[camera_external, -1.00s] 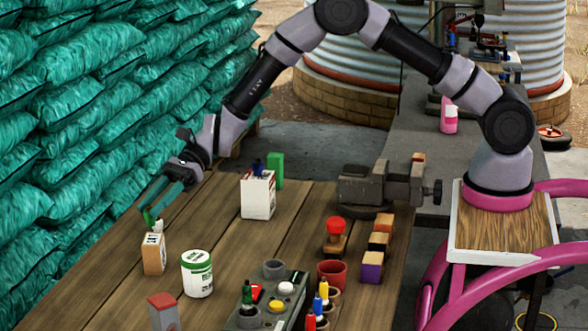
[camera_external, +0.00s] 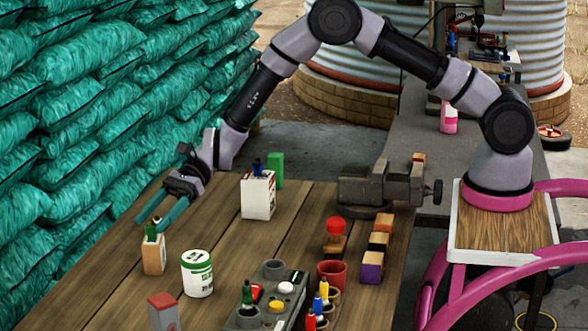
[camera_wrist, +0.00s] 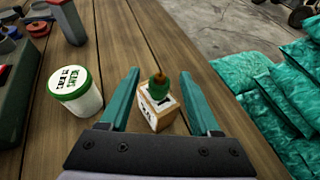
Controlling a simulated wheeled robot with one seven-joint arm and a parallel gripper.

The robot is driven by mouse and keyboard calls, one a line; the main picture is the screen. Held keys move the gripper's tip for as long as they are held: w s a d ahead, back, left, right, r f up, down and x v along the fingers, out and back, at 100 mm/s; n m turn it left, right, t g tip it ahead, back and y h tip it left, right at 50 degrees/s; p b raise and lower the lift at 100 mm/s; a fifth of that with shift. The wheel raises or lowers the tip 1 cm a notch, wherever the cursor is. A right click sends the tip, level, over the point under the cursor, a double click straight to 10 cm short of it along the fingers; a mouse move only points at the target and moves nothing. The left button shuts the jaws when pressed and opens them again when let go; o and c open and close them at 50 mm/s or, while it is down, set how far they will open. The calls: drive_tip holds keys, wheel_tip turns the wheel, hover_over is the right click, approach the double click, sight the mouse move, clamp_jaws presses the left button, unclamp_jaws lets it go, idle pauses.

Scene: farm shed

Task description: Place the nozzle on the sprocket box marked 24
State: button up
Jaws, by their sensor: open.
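The nozzle (camera_external: 151,231), green with an orange-brown tip in the wrist view (camera_wrist: 158,86), stands on top of a small tan and white box (camera_external: 153,257). The box also shows in the wrist view (camera_wrist: 157,112); its printed marking is too small to read surely. In the wrist view (camera_wrist: 160,74) the nozzle lies between the fingers with a gap on both sides. The nozzle's base is partly hidden in the external view.
A white tub with a green lid (camera_external: 197,273) stands right of the box. A red-topped grey box (camera_external: 164,312) is nearer the front. A white carton (camera_external: 258,195) and green block (camera_external: 276,170) stand behind. Teal sacks (camera_external: 90,130) are stacked at left.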

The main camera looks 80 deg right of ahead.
drive_tip(key=v, duration=1.2)
drive_tip(key=s+d+r+n+g+h, duration=0.1)
drive_tip(key=s+d+r+n+h, duration=0.1)
drive_tip(key=s+r+n, duration=0.55)
drive_tip(key=s+d+r+n+g+h, duration=0.1)
drive_tip(key=s+d+r+n+h, duration=0.1)
drive_tip(key=s+r, duration=0.95)
drive_tip(key=s+d+r+n+t+h, duration=0.1)
drive_tip(key=s+d+r+n+h, duration=0.1)
drive_tip(key=s, duration=0.5)
drive_tip(key=s+d+r+n+t+h, duration=0.1)
drive_tip(key=s+d+r+n+h, duration=0.1)
drive_tip(key=s+d, duration=0.4)
drive_tip(key=s+d+r+n+t+h, duration=0.2)
drive_tip(key=s+d+r+n, duration=0.1)
drive_tip(key=s, duration=0.6)
drive_tip(key=shift+s+d+r+n, duration=0.3)
drive_tip(key=shift+d+n, duration=0.3)
drive_tip(key=shift+n, duration=0.35)
